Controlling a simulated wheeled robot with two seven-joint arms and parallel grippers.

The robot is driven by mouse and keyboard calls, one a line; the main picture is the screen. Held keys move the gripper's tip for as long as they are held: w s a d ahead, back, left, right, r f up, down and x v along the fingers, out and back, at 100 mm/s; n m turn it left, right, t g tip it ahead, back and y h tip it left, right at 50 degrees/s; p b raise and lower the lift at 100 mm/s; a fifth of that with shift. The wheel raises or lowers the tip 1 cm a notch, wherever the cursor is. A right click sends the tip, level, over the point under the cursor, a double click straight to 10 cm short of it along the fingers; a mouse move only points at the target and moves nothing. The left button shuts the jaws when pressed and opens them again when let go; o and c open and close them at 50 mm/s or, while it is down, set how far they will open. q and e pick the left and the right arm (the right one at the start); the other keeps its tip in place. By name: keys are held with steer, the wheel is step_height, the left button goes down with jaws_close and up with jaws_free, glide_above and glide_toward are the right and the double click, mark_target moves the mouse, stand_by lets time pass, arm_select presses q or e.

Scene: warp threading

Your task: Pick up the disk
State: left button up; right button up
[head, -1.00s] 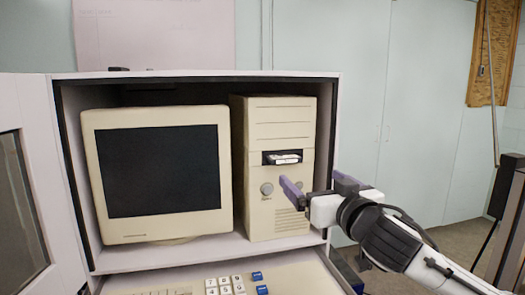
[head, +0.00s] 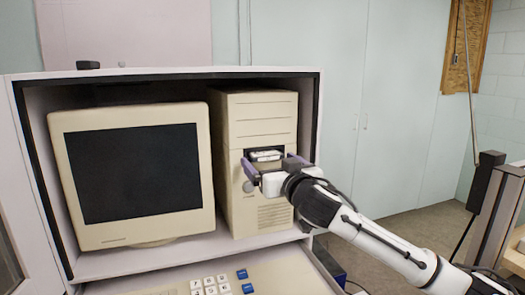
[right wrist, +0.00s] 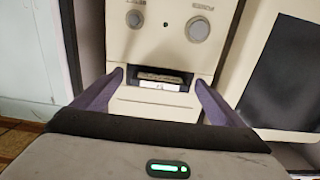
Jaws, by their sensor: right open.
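The white disk (head: 266,155) sits in the drive slot of the beige computer tower (head: 262,120), with its front end sticking out a little. My right gripper (head: 271,161) is open in front of the slot, with its purple fingers to either side of the disk's end. In the right wrist view, the disk (right wrist: 157,85) shows in the dark slot between the two spread fingers (right wrist: 158,79), not gripped. The back of the disk is hidden inside the tower. My left gripper is not in view.
The tower stands in a white cabinet (head: 195,73), beside a beige monitor (head: 140,168). A keyboard (head: 280,280) lies on a shelf below. The room to the right of the cabinet is open, with a dark stand (head: 485,180) at far right.

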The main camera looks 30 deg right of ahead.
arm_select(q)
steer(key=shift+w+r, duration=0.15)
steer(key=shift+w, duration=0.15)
arm_select(e)
steer(key=shift+w, duration=0.15)
steer(key=c, duration=1.1)
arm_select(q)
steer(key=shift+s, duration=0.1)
arm_select(e)
steer(key=shift+c, duration=0.3)
arm_select(q)
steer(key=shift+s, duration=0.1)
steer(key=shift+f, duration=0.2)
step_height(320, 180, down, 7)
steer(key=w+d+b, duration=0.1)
steer(key=b, duration=1)
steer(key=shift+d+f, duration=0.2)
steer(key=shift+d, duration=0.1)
arm_select(e)
steer(key=v, duration=1.8)
